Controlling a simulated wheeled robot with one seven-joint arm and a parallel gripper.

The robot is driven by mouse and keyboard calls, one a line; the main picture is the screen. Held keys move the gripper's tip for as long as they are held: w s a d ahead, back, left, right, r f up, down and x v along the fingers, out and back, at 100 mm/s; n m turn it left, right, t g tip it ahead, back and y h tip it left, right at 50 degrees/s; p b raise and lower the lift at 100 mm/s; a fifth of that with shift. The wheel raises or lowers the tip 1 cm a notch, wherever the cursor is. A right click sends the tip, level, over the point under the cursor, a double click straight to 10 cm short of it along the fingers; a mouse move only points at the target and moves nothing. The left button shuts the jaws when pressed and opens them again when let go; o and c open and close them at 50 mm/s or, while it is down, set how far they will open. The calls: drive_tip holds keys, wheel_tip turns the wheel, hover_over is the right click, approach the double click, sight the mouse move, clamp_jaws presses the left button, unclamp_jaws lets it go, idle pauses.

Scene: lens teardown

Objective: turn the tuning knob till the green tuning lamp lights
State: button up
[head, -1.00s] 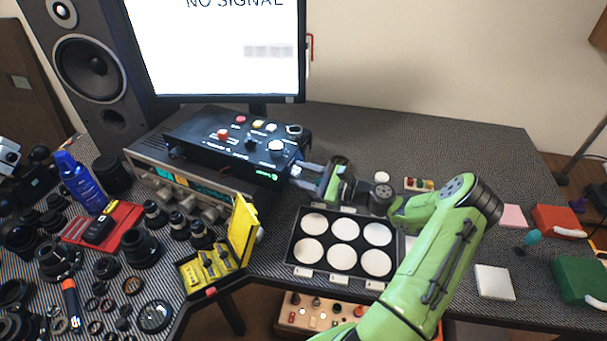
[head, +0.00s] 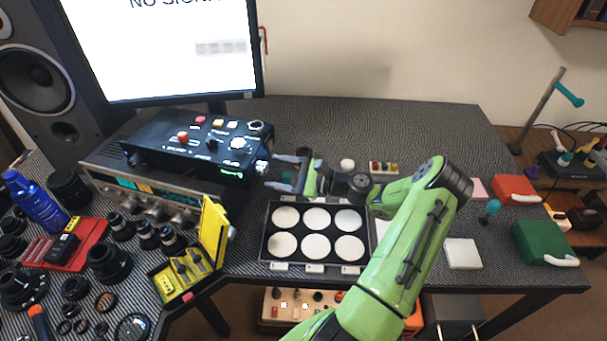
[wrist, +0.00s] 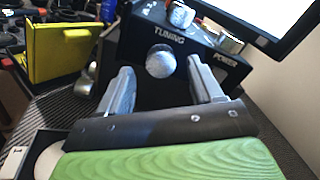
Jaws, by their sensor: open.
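The tuning knob (wrist: 160,62) is a round silver knob below the word TUNING on the black control box. In the head view the knob (head: 262,167) sits at the box's right end. My gripper (wrist: 160,66) is open and empty, with one finger on each side of the knob in the wrist view. In the head view my gripper (head: 272,172) points left at the knob, its fingertips close to it. I cannot tell whether they touch it. A small green mark (head: 231,175) shows on the box front; I cannot tell if it is the lamp. The monitor (head: 165,60) reads NO SIGNAL.
The black control box (head: 180,150) rests on a silver receiver (head: 130,190). A black tray (head: 268,235) of white discs lies below my gripper. An open yellow case (head: 213,232) stands to its left. The desk's back right (head: 430,125) is clear.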

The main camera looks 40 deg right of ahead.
drive_tip(key=p+v, duration=0.1)
drive_tip(key=v, duration=1.1)
drive_tip(key=shift+s+d, duration=0.25)
drive_tip(key=shift+s, duration=0.1)
drive_tip(key=w+a+r+n+g+h+p, duration=0.15)
drive_tip(key=a+r+n+g, duration=0.25)
drive_tip(key=a+n+g, duration=0.45)
drive_tip(key=w+a+r+n+g+h+p, duration=0.1)
drive_tip(key=w+a+r+n+g, duration=0.3)
drive_tip(key=a, duration=0.8)
drive_tip(key=s+a+r+n+t+h, duration=0.1)
drive_tip(key=s+a+r+n+h, duration=0.2)
drive_tip(key=s, duration=0.5)
drive_tip(key=s+a+r+n+t+h+p, duration=0.1)
drive_tip(key=s+a+r+n+h, duration=0.2)
drive_tip(key=s+a+r+n, duration=0.2)
drive_tip(key=s+r+n, duration=0.2)
drive_tip(key=s+n, duration=0.1)
drive_tip(key=s, duration=0.1)
drive_tip(key=shift+s+a+r, duration=0.15)
drive_tip(key=shift+a+r, duration=0.1)
drive_tip(key=shift+r, duration=0.15)
